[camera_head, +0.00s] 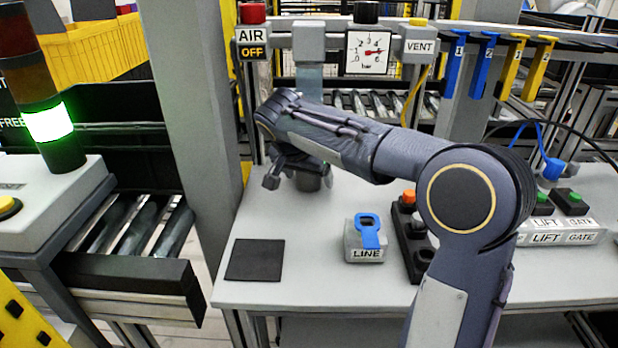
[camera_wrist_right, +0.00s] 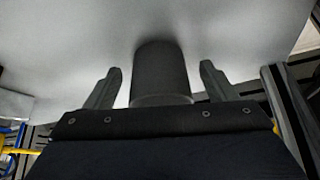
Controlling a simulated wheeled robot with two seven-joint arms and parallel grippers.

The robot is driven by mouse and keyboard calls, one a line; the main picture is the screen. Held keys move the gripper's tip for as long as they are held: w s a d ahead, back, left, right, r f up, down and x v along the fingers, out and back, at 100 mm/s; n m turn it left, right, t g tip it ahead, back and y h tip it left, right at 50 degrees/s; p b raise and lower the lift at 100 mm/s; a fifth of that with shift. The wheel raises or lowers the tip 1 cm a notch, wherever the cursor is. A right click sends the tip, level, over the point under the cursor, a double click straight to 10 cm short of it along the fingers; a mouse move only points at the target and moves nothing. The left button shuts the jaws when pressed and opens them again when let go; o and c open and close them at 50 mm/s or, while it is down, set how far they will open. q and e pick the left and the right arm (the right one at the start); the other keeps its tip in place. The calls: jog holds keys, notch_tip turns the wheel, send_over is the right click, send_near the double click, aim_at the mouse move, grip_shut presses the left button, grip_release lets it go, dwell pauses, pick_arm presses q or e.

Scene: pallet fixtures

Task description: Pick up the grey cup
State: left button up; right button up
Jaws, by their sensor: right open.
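The grey cup (camera_wrist_right: 160,72) is a dark grey cylinder in the right wrist view, between the two fingers of my right gripper (camera_wrist_right: 161,86). A gap shows on each side of it, so the fingers stand apart from it. In the head view the cup (camera_head: 313,179) is on the white table, partly hidden by my right gripper (camera_head: 299,181) and wrist. My right gripper is open. My left gripper is in neither view.
A black square mat (camera_head: 255,260) lies on the table's front left. A LINE block (camera_head: 364,254) with a blue tag and a dark button box (camera_head: 411,240) stand near my right forearm. A gauge panel (camera_head: 367,53) stands behind. A grey post (camera_head: 193,100) rises at left.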

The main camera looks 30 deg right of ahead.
jog(key=shift+c, duration=0.5)
jog(key=c, duration=1)
jog(key=shift+c, duration=0.2)
jog(key=shift+r, duration=0.2)
